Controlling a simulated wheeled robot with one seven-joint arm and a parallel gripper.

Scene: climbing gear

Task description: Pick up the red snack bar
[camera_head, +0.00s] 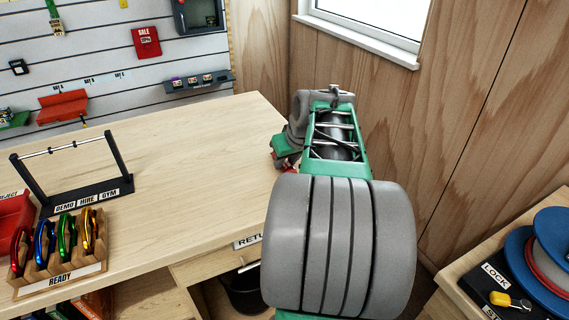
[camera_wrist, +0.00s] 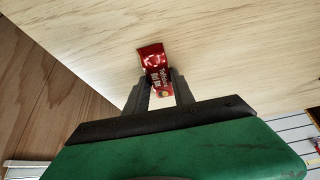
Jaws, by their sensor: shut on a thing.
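The red snack bar (camera_wrist: 153,62) is a small red packet with pale lettering, in the wrist view. My gripper (camera_wrist: 158,80) is shut on it, with one dark finger on each side of the packet. The packet sticks out past the fingertips, over the pale wooden counter (camera_wrist: 220,50). I cannot tell whether it touches the counter. In the head view my gripper (camera_head: 287,166) is largely hidden behind my arm at the counter's right edge, where a bit of red shows.
A black frame (camera_head: 90,200) marked DEMO HIRE GYM and a wooden rack (camera_head: 60,272) of coloured carabiners marked READY stand on the left of the counter (camera_head: 185,165). Its middle is clear. A wooden wall (camera_head: 460,110) rises on the right, and a cable reel (camera_head: 550,240) sits lower right.

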